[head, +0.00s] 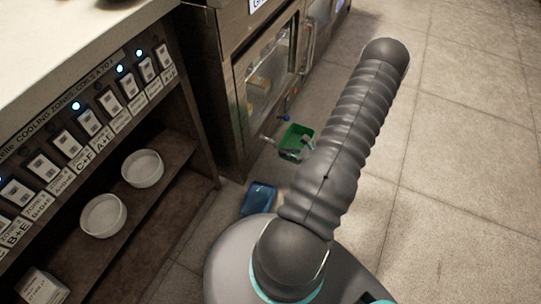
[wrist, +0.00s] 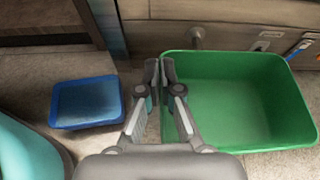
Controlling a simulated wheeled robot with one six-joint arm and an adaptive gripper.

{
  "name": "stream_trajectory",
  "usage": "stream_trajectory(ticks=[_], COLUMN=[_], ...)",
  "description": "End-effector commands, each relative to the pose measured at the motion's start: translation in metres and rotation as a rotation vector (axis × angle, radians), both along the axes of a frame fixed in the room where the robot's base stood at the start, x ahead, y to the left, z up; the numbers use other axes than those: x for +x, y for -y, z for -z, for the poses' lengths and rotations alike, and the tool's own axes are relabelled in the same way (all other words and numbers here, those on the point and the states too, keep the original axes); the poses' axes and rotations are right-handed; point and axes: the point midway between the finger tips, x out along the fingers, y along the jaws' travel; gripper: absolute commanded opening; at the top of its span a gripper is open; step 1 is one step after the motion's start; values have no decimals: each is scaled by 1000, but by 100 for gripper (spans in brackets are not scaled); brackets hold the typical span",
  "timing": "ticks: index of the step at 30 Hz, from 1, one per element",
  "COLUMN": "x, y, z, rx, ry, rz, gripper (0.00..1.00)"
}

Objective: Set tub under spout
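The green tub (wrist: 235,100) is an open, empty rectangular box on the floor, right of centre in the wrist view. In the head view the green tub (head: 291,139) is beside the steel unit, partly hidden by my arm. My gripper (wrist: 160,72) has its fingers close together on either side of the tub's left wall, apparently pinching it. A grey spout (wrist: 197,38) juts from the unit's front just beyond the tub's far rim. Whether its mouth is over the tub, I cannot tell. In the head view my gripper (head: 308,143) shows only partly.
A blue tub (wrist: 87,102) lies on the floor to the left, also in the head view (head: 258,198). The steel unit (wrist: 225,12) with a blue-handled valve (wrist: 297,50) bounds the far side. A shelf with white bowls (head: 143,168) stands left. Floor to the right is clear.

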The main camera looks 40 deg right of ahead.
Motion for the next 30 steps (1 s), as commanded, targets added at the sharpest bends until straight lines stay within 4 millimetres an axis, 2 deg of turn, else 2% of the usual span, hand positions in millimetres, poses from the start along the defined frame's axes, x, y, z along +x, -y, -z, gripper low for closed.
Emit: stream_trajectory(ticks=[5,21,25,30], x=[-2,-2,22,38], y=[-2,-2,-10,-14], z=[23,142,139,139], rx=[4,4,0,0], ry=[0,0,1,2], rz=[-4,-3,-9,-4], gripper=[0,0,0,0])
